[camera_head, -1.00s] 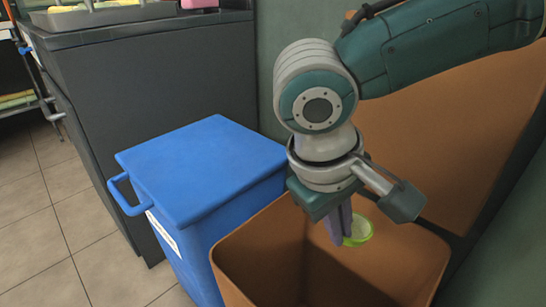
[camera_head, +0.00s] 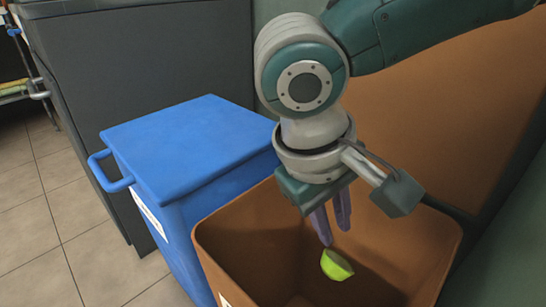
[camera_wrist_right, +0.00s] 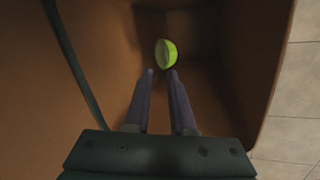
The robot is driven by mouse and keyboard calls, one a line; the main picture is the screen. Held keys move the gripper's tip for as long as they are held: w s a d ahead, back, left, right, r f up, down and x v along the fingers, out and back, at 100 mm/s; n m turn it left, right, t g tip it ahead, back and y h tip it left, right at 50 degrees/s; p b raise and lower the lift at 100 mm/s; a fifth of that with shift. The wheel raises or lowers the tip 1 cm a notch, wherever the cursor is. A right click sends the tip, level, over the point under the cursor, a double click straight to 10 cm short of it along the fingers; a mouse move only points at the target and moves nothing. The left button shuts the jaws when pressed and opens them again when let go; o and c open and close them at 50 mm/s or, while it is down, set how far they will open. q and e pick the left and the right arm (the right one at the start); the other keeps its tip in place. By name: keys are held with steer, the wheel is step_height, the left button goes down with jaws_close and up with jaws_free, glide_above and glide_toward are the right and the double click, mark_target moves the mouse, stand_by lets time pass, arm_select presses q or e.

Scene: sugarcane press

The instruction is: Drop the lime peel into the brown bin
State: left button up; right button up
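The lime peel (camera_head: 337,265) is a bright green half shell. It is below my right gripper's fingertips, apart from them, inside the brown bin's opening; whether it is falling or resting I cannot tell. It also shows in the right wrist view (camera_wrist_right: 166,53), just beyond the fingertips. The brown bin (camera_head: 225,238) is open, its lid raised behind. Its inner wall fills much of the right wrist view (camera_wrist_right: 235,75). My right gripper (camera_head: 334,228) points down over the bin, its fingers parted and empty. My left gripper is not in view.
A blue bin (camera_head: 195,150) with a closed lid and side handle stands left of the brown bin. A dark cabinet (camera_head: 120,65) stands behind it. Tiled floor (camera_head: 65,230) is clear at the left.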

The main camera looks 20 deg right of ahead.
steer(key=shift+o, duration=1.1)
steer(key=p+v, duration=0.5)
steer(key=v, duration=0.5)
steer(key=shift+p, duration=0.35)
steer(key=shift+s, duration=0.1)
